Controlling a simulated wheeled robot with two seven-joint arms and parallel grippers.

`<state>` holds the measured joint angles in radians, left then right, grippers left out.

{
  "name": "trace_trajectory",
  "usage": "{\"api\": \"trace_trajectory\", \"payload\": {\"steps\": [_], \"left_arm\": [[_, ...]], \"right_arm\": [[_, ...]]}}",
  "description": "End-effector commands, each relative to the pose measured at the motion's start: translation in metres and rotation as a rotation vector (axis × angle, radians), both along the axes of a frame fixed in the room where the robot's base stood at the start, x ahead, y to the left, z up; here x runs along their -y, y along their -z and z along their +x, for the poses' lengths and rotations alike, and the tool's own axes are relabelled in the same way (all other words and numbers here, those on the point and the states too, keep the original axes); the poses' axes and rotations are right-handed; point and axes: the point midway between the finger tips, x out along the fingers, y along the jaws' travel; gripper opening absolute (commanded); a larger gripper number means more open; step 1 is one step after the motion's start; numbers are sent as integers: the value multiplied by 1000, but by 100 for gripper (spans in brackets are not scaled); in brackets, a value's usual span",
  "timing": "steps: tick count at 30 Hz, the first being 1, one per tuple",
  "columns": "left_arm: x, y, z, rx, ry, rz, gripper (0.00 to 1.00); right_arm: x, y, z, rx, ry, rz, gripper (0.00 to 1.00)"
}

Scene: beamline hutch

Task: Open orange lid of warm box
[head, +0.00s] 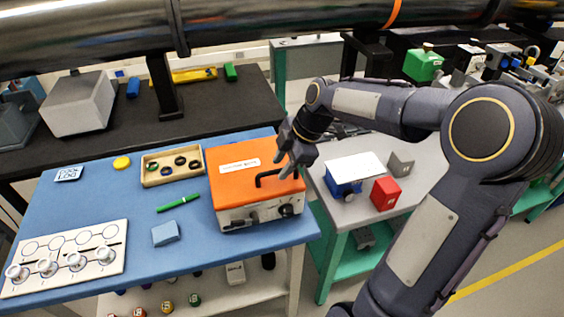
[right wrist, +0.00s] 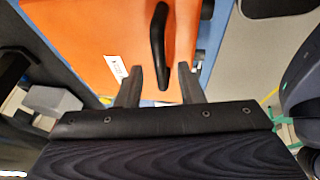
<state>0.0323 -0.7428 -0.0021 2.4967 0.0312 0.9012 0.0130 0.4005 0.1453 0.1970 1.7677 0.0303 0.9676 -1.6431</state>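The warm box (head: 232,215) is a white box on the blue table, with its orange lid (head: 226,186) closed flat on top. A black bar handle (head: 270,177) stands on the lid towards its right side. It also shows in the right wrist view as a black handle (right wrist: 158,45) on the orange lid (right wrist: 95,35). My right gripper (head: 283,164) is just above the lid's right part, close to the handle. In the right wrist view the gripper (right wrist: 158,72) has its fingers apart, with nothing between them; the handle lies ahead of the gap. My left gripper is not in view.
A wooden tray (head: 147,181) with dark rings stands left of the box. A green pen (head: 178,203), a blue block (head: 165,234) and a white panel with knobs (head: 115,238) lie further left. A red block (head: 385,193) sits on the grey bench at right. A large pipe runs overhead.

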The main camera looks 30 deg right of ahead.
Motion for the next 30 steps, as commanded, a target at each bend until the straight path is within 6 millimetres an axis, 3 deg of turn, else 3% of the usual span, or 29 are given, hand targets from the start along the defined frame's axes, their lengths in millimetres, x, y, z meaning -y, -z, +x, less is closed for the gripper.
{"api": "trace_trajectory", "payload": {"steps": [10, 18, 30], "left_arm": [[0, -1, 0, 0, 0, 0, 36], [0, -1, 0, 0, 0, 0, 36], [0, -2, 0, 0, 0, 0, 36]], "right_arm": [[-2, 5, 1, -1, -1, 1, 34], [-2, 5, 1, 0, 1, 1, 0], [-2, 2, 2, 0, 1, 0, 0]]}}
